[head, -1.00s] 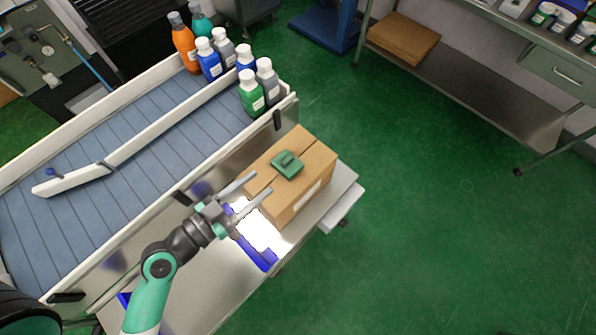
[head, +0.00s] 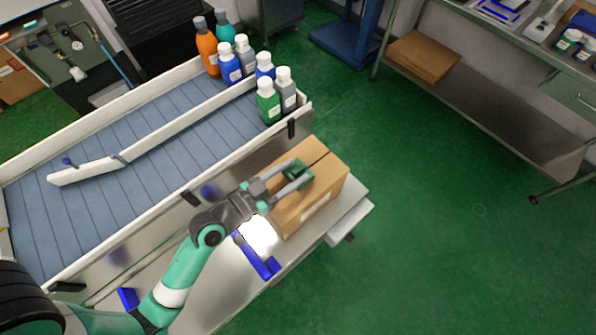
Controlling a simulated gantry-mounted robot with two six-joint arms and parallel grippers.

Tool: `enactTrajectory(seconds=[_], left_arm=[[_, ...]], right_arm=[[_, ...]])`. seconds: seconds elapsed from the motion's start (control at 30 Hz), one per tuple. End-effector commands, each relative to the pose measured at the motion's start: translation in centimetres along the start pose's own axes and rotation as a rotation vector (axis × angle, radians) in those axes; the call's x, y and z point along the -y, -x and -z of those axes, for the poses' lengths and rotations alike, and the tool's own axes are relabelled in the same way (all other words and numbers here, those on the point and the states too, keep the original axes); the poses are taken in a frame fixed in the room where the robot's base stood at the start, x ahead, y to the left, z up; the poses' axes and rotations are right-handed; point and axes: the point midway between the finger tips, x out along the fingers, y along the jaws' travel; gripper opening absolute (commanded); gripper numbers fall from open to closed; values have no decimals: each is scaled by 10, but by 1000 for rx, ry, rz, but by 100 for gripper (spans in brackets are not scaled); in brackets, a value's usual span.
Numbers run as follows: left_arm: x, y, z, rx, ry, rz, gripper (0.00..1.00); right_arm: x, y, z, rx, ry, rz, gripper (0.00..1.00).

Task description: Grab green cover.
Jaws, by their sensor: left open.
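The green cover (head: 300,174) is a small green piece on top of a closed cardboard box (head: 322,194). The box stands on a metal side shelf beside the conveyor. My left gripper (head: 301,172) is over the box top, with its two fingers open and reaching to the cover. The fingers partly hide the cover, and I cannot tell whether they touch it. My right gripper is not in view.
A bright white panel with blue side strips (head: 268,268) lies on the shelf in front of the box. A conveyor (head: 150,170) with a white guide rail runs behind, with several bottles (head: 268,100) at its far end.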

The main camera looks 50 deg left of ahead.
Motion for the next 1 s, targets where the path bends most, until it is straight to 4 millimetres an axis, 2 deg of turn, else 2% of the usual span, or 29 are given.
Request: enactTrajectory(seconds=[0.03,0.13,0.37,0.67,0.7,1.0], left_arm=[[0,-9,0,-2,-3,-1,55],[0,-21,0,-1,-2,-1,55],[0,-23,0,0,0,1,55],[0,-23,0,0,-1,1,3],[0,-23,0,0,-1,1,0],[0,-23,0,0,-1,1,0]], right_arm=[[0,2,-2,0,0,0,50],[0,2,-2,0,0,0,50],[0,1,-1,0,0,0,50],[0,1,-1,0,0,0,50],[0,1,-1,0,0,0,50],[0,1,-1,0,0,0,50]])
